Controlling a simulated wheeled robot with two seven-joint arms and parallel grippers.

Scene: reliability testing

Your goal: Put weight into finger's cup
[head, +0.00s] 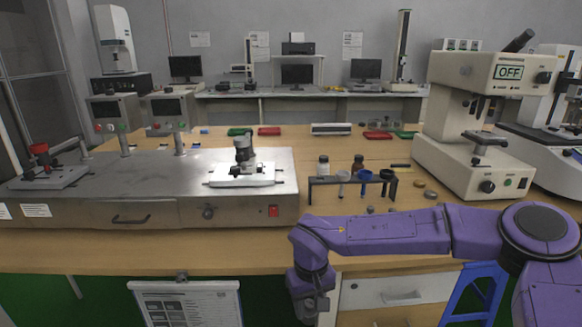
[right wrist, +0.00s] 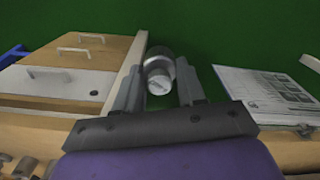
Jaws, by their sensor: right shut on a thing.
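The weight, a small silvery cylinder (right wrist: 159,80), sits between the two fingers of my right gripper (right wrist: 158,92) in the right wrist view. The gripper is shut on it. In the head view my right gripper (head: 311,306) hangs low in front of the table's front edge, beside the white drawer. A steel test machine (head: 150,185) stands on the table at the left. On its white plate is a dark upright finger assembly (head: 243,150). A second assembly with a red top (head: 39,150) is at the machine's left end. I cannot make out a cup opening on either. My left gripper is out of view.
A dark rack (head: 352,180) with small cups and a bottle stands right of the machine. A beige instrument marked OFF (head: 478,125) is farther right. A clipboard (head: 185,303) hangs on the table front, left of my right gripper. The drawer unit (head: 395,291) is to its right.

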